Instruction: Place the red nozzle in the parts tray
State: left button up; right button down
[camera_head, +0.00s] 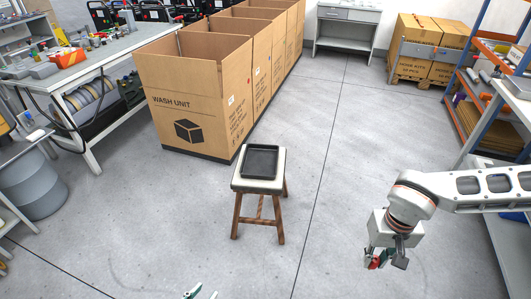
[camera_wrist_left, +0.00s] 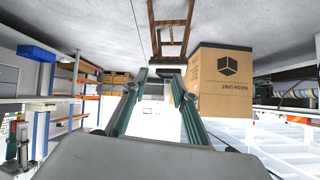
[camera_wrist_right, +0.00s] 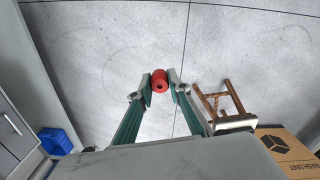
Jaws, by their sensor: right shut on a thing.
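The red nozzle (camera_wrist_right: 160,82) sits between the fingertips of my right gripper (camera_wrist_right: 164,84) in the right wrist view. In the head view my right gripper (camera_head: 386,260) is at the lower right, with a bit of the red nozzle (camera_head: 374,262) showing between its fingers. The black parts tray (camera_head: 261,161) lies empty on a stool, left of and beyond my right gripper. My left gripper (camera_head: 201,292) shows only its fingertips at the bottom edge of the head view. In the left wrist view my left gripper (camera_wrist_left: 160,80) has its fingers apart with nothing between them.
The wooden stool (camera_head: 258,185) stands alone on open grey floor. Large wash unit cartons (camera_head: 195,110) stand behind it to the left. A workbench (camera_head: 105,55) is at the far left. A shelf rack (camera_head: 470,105) is at the right. The floor between my right gripper and the stool is clear.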

aim_at(260, 170)
jog(key=i+u, duration=0.35)
jog(key=i, duration=0.3)
jog(key=i+l+u, duration=0.1)
jog(key=i+u, duration=0.2)
jog(key=i, duration=0.35)
